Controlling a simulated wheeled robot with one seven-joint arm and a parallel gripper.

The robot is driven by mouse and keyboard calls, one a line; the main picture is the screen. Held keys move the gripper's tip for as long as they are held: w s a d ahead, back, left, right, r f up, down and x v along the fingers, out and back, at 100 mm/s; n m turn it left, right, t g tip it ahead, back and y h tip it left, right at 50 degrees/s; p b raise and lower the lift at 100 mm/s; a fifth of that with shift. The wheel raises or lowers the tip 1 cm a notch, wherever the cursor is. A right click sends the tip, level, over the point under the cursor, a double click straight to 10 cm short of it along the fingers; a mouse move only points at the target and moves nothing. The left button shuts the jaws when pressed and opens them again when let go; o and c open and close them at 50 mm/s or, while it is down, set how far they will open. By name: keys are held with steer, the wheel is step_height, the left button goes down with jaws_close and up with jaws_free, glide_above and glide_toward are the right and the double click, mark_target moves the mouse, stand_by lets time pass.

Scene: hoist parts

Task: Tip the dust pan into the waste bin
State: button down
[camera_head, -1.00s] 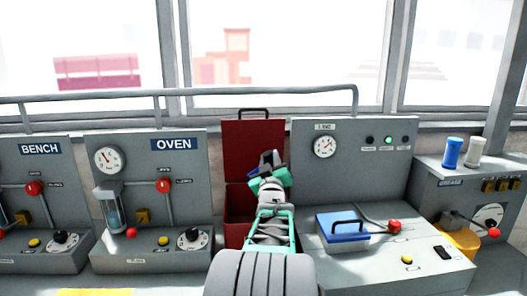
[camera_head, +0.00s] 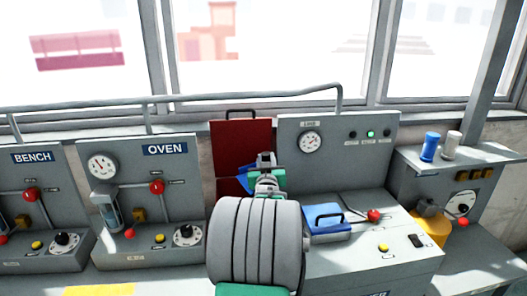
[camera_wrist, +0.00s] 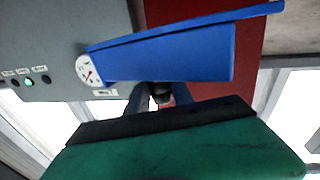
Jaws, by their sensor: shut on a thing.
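The blue dust pan (camera_wrist: 170,50) is held in my gripper (camera_wrist: 161,98). In the wrist view it lies across the top, its long edge sloping, with the red lid behind it. In the head view a small part of the pan (camera_head: 245,183) shows left of my gripper (camera_head: 266,160), and my arm hides the rest. A dark red box with a raised lid (camera_head: 240,147), seemingly the waste bin, stands behind my gripper. Its lower part is mostly hidden by my arm and the pan, so its inside and the pan's contents cannot be seen.
The OVEN panel (camera_head: 135,175) stands left of the red box. A grey gauge console (camera_head: 335,160) stands right, with a blue handled box (camera_head: 327,218) and a red-knobbed lever (camera_head: 373,215). A rail (camera_head: 230,97) runs behind.

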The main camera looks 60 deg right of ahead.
steer(key=p, duration=0.1)
steer(key=d+m+p, duration=0.1)
steer(key=shift+s+r+y+p, duration=0.25)
steer(key=shift+y+p, duration=0.05)
steer(key=shift+a+r, duration=0.1)
steer(key=shift+r, duration=2.05)
